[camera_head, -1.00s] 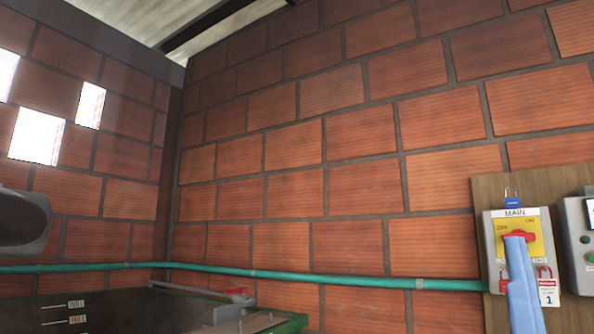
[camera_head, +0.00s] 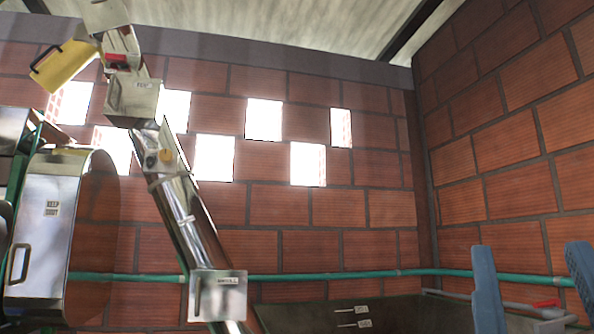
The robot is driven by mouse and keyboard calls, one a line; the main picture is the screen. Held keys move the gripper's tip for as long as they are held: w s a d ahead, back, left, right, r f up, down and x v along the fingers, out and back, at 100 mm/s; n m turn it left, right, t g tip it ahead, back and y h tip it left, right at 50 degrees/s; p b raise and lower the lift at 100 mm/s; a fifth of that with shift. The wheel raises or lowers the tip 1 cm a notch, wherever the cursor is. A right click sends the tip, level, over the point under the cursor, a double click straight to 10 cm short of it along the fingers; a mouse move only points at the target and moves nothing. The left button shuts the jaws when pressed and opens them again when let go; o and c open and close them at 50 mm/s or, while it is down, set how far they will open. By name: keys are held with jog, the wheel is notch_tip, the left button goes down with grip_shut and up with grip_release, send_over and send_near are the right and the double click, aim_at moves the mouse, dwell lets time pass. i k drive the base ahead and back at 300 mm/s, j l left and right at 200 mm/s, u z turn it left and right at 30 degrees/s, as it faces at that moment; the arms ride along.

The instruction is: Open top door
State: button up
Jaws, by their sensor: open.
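The inclined metal elevator tube (camera_head: 190,215) rises to the upper left. Near its top is a pale labelled box (camera_head: 132,95) with a red part above it. A yellow panel with a dark handle (camera_head: 66,66) sticks out to the left of the elevator head; I cannot tell which of these is the top door. A lower labelled metal cover (camera_head: 217,295) sits near the bottom of the tube. My gripper (camera_head: 532,285) shows as two blue fingers wide apart at the lower right. It is open and empty, far from the elevator head.
A metal housing marked "keep shut" (camera_head: 50,215), with a handle, stands at the left. A dark tank (camera_head: 390,312) is at the bottom, right of the tube. A green pipe (camera_head: 330,277) runs along the brick wall. The space between gripper and tube looks clear.

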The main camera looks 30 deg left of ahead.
aim_at(127, 95)
jog(key=u, duration=1.6)
